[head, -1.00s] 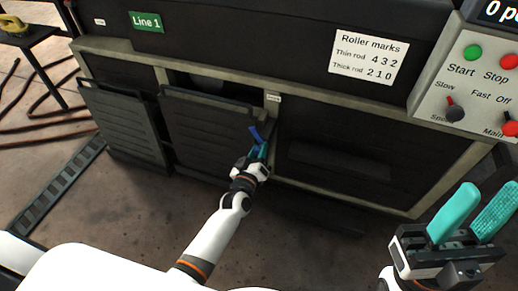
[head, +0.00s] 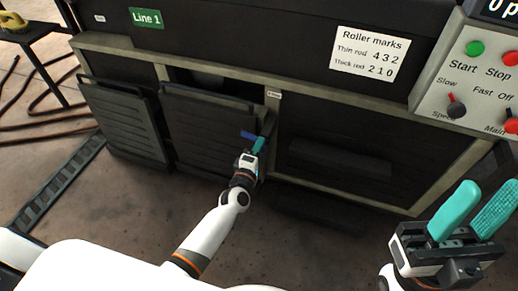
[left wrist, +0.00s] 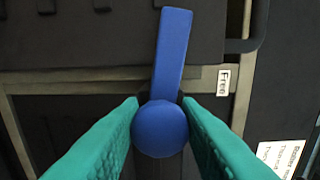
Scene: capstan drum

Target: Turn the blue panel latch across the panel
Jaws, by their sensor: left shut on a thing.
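The blue panel latch (head: 247,134) is on the machine's front, at the right edge of the middle slatted panel (head: 205,130). In the head view its arm points left. In the left wrist view the latch (left wrist: 160,128) shows a round hub with its flat arm reaching up, past a "Free" label (left wrist: 223,80). My left gripper (head: 262,143) is shut on the latch, its teal fingers on either side of the hub. My right gripper (head: 491,187) is empty, its teal fingers apart, at the lower right of the head view.
The middle panel leans out at its top, leaving a dark gap above it. Another slatted panel (head: 122,120) hangs to the left. A control box (head: 470,80) with buttons and knobs is at the right. A floor rail (head: 60,185) and cables (head: 40,125) lie at the left.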

